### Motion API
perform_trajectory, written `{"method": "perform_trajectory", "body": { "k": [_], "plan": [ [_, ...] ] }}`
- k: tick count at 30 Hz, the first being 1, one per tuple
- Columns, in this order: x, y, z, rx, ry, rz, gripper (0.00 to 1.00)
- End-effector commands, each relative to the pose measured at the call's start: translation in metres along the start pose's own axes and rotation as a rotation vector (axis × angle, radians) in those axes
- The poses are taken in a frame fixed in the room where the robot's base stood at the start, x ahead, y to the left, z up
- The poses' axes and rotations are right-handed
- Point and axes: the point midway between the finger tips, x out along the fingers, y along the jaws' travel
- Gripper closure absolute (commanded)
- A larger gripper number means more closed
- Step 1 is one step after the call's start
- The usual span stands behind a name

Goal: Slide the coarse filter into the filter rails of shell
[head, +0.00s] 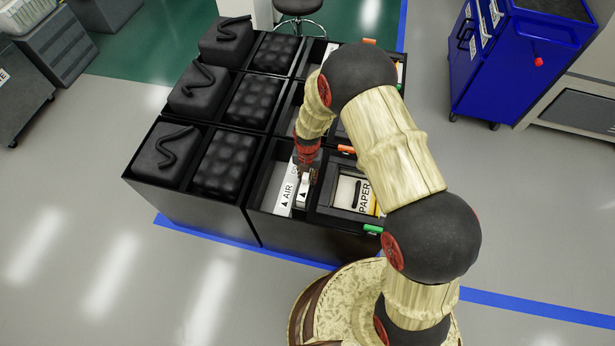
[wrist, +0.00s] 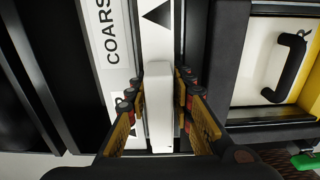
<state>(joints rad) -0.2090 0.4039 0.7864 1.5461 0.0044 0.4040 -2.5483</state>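The coarse filter (wrist: 118,70) is a white panel with a "COARS" label and a black arrow, seen in the wrist view. A pale block-shaped grip (wrist: 159,105) stands up at its middle. My gripper (wrist: 160,88) has a finger on each side of this grip and appears shut on it. In the head view my gripper (head: 306,168) is low over the near right open shell (head: 262,188), at its left bay. White pieces marked "AIR" and with arrows (head: 286,197) show there. The rails and the filter's lower edge are hidden.
Right of that bay is a pale compartment with a black handle and "PAPER" label (head: 365,197). A green tab (head: 373,229) is on the shell's front edge. More black cabinets with dark bumpy inserts (head: 226,163) stand left and behind. A blue tool cart (head: 515,55) is far right.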

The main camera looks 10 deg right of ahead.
Motion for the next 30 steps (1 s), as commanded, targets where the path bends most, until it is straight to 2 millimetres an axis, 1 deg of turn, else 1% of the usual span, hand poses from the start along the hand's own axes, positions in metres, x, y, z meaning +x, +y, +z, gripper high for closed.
{"method": "perform_trajectory", "body": {
  "k": [1, 9, 17, 20, 23, 25, 30],
  "plan": [
    [0.000, 0.000, 0.000, 0.000, 0.000, 0.000, 0.71],
    [0.000, 0.000, 0.000, 0.000, 0.000, 0.000, 0.57],
    [0.000, -0.001, -0.001, 0.000, 0.001, -0.001, 0.57],
    [-0.002, -0.001, -0.001, 0.000, 0.001, -0.001, 0.57],
    [-0.012, 0.000, 0.000, 0.000, 0.000, 0.000, 0.57],
    [-0.023, 0.000, 0.001, 0.000, -0.002, 0.001, 0.57],
    [-0.058, 0.000, 0.001, 0.000, -0.003, 0.002, 0.57]
  ]
}}
